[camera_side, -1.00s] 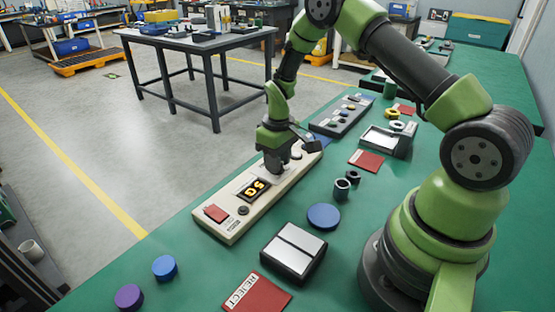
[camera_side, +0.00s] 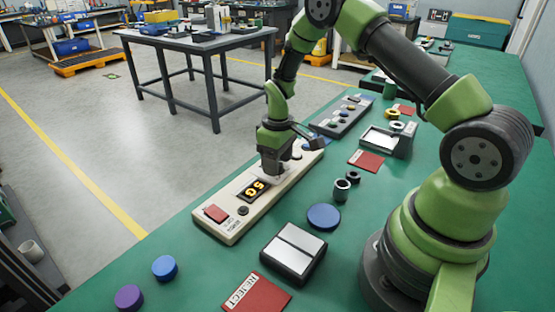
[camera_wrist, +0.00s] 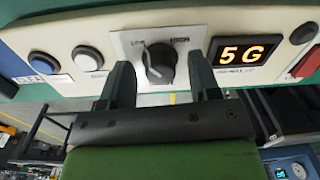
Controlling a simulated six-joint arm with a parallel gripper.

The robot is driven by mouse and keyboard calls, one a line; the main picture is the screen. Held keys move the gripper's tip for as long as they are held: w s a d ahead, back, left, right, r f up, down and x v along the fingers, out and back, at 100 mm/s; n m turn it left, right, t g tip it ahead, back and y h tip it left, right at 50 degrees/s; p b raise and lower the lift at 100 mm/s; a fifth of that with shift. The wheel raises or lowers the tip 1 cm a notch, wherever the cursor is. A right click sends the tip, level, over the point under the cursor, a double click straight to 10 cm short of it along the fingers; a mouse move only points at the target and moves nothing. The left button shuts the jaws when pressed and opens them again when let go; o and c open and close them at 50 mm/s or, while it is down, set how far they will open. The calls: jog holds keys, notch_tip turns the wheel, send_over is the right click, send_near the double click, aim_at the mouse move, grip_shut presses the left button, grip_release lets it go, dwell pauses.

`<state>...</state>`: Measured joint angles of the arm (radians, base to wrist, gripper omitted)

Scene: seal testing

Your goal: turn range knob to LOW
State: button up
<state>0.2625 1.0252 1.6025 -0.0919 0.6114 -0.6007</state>
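The beige control panel (camera_side: 230,197) lies on the green bench, with an amber display (camera_side: 255,190) reading 5G. In the wrist view the dark range knob (camera_wrist: 159,64) sits on a light plate, with LOW printed at its upper left and HIGH at its upper right. Which mark the knob points to is not clear. My gripper (camera_side: 272,170) is over the panel beside the display and hides the knob in the side view. Its two fingers stand apart on either side of the knob in the wrist view, with gaps showing between them and the knob.
A blue button (camera_wrist: 44,62) and a white button (camera_wrist: 88,58) are left of the knob in the wrist view. A red switch (camera_side: 215,213) is at the panel's near end. A black-and-silver box (camera_side: 293,250) and a blue disc (camera_side: 323,216) lie to the right.

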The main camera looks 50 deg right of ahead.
notch_tip(320, 180, up, 10)
jog(key=shift+d, duration=0.15)
dwell(0.5)
jog(key=s+a+r+m+t, duration=0.1)
jog(key=s+a+r+t, duration=0.2)
jog(key=r, duration=0.6)
jog(key=s+a+r+m+t, duration=0.1)
jog(key=s+a+r, duration=0.2)
jog(key=s, duration=0.2)
jog(key=s+a+r+m+t+y, duration=0.1)
jog(key=s+a+r+m, duration=0.1)
jog(key=s, duration=0.4)
jog(key=s+a+r+m+t, duration=0.1)
jog(key=s+a+r+t, duration=0.1)
jog(key=s, duration=0.3)
jog(key=shift+s+a+r+y, duration=0.3)
jog(key=shift+s+a+r, duration=0.1)
jog(key=shift+a+r, duration=0.5)
jog(key=shift+d, duration=0.1)
